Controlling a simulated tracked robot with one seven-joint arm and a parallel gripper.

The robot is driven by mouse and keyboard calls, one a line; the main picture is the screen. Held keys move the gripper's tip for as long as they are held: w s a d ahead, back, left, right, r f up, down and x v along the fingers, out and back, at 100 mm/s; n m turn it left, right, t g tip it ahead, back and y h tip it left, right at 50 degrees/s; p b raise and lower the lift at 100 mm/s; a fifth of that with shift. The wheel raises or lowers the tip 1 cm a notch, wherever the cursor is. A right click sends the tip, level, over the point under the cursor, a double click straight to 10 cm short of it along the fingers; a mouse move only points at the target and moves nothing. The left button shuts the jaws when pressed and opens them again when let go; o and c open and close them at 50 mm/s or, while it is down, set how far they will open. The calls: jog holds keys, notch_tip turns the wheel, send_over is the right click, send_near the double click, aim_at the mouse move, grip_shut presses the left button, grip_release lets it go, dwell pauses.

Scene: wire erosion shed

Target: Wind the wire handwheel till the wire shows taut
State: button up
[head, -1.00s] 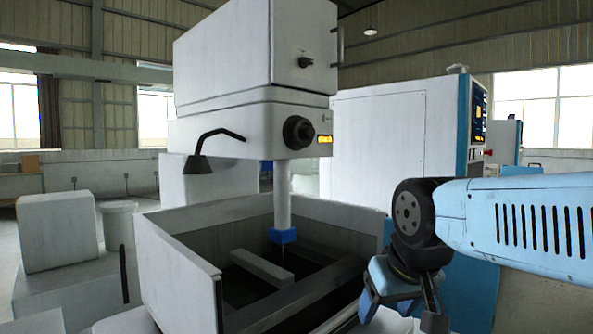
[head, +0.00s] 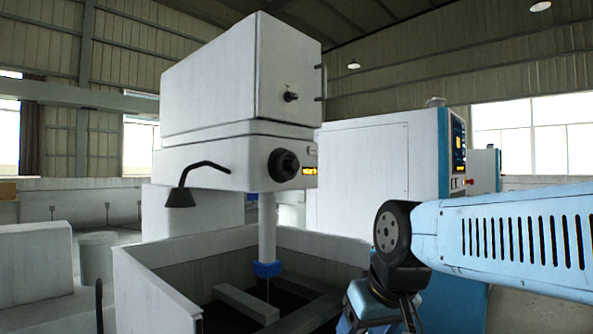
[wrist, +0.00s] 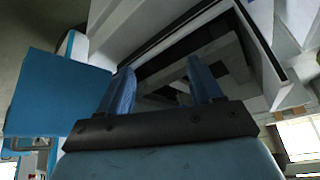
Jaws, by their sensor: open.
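A black round knob (head: 284,165), which looks like the handwheel, sits on the front of the white machine head (head: 215,160) in the head view. A small orange display (head: 311,170) is just right of it, its text too small to read. A thin line hangs below the blue nozzle (head: 267,269); I cannot tell whether it is taut wire. My gripper (wrist: 160,68) is open, its two blue fingers apart with nothing held between them. In the head view it is low, right of the tank and well below the knob, its fingertips not clearly seen. The knob does not show in the wrist view.
The white open tank (head: 165,290) stands below the head, with grey bars inside. A black lamp (head: 180,197) sticks out left of the knob. A small black switch (head: 291,96) is on the upper box. A white cabinet (head: 375,180) stands behind my arm. Space before the knob is clear.

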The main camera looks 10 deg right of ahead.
jog(key=w+a+r+n+y, duration=0.2)
jog(key=w+a+r+y, duration=0.15)
jog(key=w+r, duration=0.3)
jog(key=n+t+y, duration=0.4)
jog(key=t+y, duration=0.2)
jog(key=t, duration=0.3)
send_near(297, 166)
jog(key=shift+h, duration=0.25)
jog(key=x, duration=0.9)
jog(key=shift+w+a+r, duration=0.1)
jog(key=shift+w+a, duration=0.05)
jog(key=shift+a, duration=0.25)
jog(key=c, duration=1.1)
